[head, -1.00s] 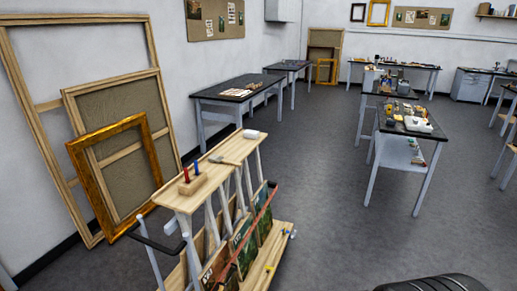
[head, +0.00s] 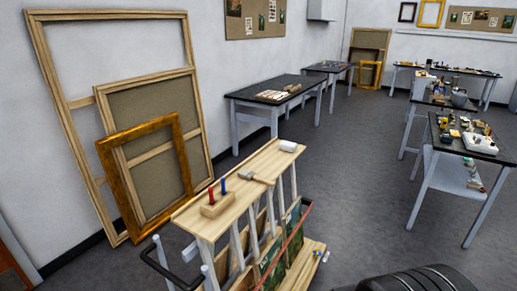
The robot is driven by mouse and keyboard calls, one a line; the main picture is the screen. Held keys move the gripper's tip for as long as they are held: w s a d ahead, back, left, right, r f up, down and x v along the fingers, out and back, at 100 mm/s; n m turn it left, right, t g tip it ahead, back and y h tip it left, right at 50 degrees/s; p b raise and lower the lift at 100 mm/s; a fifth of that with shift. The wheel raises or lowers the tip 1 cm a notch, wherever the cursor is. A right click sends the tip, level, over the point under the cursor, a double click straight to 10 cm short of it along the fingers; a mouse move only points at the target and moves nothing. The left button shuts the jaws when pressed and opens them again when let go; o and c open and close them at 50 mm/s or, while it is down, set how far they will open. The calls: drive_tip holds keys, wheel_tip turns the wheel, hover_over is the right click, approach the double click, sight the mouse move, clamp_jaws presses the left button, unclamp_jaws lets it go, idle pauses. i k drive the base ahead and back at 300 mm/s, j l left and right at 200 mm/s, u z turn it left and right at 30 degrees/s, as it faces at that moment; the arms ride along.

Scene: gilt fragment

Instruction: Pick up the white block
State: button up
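A small white block (head: 288,146) with rounded edges lies at the far end of the wooden top of a painting rack cart (head: 236,201). Nothing covers it. A brush or mallet-like tool (head: 254,178) lies nearer on the same top. A wooden holder (head: 218,205) with a red and a blue peg stands at the near end. My gripper is not in view. A dark rounded part of my own body shows at the bottom right edge.
Wooden and gilt frames (head: 148,165) lean on the left wall. A dark-topped table (head: 270,90) stands behind the cart. A cluttered worktable (head: 465,150) stands at the right. Grey floor (head: 370,180) is clear between cart and worktable. A handle (head: 165,258) projects from the cart's near end.

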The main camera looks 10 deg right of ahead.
sight(287, 146)
drive_tip(key=i+l+u, duration=0.45)
drive_tip(key=u, duration=0.15)
drive_tip(key=i+l+u, duration=0.15)
drive_tip(key=l+u, duration=0.15)
drive_tip(key=l, duration=0.15)
drive_tip(key=i+l+u, duration=0.15)
drive_tip(key=l+u, duration=0.45)
drive_tip(key=l, duration=0.15)
drive_tip(key=i+l, duration=0.1)
drive_tip(key=l, duration=0.65)
drive_tip(key=i+l+u, duration=0.1)
drive_tip(key=l, duration=0.65)
drive_tip(key=i+l, duration=0.15)
drive_tip(key=l, duration=0.6)
drive_tip(key=i+l+u, duration=0.1)
drive_tip(key=l, duration=0.65)
